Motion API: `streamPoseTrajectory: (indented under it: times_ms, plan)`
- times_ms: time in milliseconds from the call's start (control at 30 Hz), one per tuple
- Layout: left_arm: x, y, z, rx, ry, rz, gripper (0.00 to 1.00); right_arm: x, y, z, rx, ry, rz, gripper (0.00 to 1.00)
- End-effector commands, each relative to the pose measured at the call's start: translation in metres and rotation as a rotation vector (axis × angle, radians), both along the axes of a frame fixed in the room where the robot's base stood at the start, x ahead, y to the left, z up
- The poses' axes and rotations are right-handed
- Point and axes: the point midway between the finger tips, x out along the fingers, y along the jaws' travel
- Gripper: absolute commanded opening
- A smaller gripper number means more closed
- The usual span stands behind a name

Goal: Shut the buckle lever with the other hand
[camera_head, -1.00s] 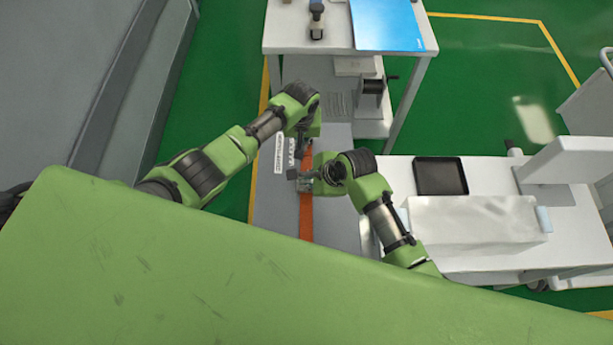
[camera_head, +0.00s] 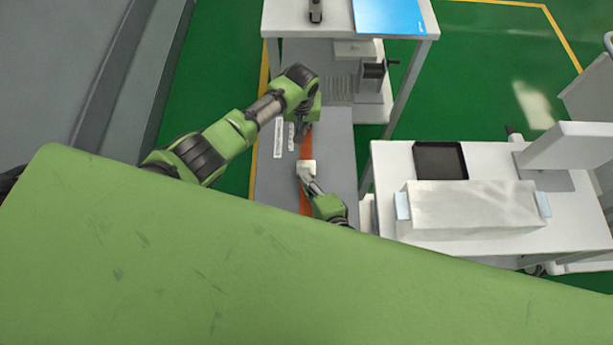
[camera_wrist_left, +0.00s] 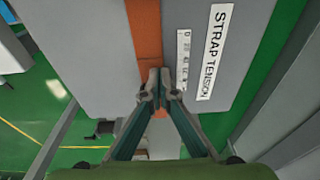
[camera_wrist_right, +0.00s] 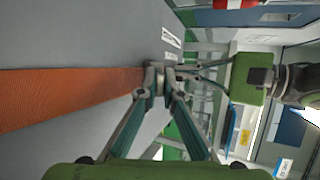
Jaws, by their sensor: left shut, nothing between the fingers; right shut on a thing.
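The orange strap (camera_head: 306,203) runs over a grey panel. I cannot make out the buckle lever.
A STRAP TENSION label (camera_wrist_left: 208,50) is beside the strap. A white table (camera_head: 335,17) with a blue sheet (camera_head: 388,15) stands beyond. At right, a white cart (camera_head: 390,160) carries a black tray (camera_head: 440,160) and a pale box (camera_head: 470,205).

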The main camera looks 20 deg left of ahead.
Motion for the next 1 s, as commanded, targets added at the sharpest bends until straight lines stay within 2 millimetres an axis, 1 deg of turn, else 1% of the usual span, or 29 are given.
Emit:
streamPoseTrajectory:
  times_ms: [67, 400, 933, 1000]
  plan:
    - [0.003, -0.0011, 0.0023, -0.003, -0.008, -0.001, 0.0, -0.0034, 0.0034, -0.0032, 0.009, -0.03, 0.008, 0.0]
    - [0.0032, -0.0017, 0.0024, -0.004, -0.008, -0.002, 0.0, -0.0051, 0.0028, -0.0069, 0.038, -0.124, 0.005, 0.0]
    - [0.0028, -0.0013, 0.002, -0.003, -0.008, -0.002, 0.0, -0.0055, 0.0023, -0.0065, 0.044, -0.143, 0.005, 0.0]
    - [0.0028, -0.0013, 0.002, -0.003, -0.008, -0.002, 0.0, -0.0054, 0.0023, -0.0064, 0.044, -0.143, 0.005, 0.22]
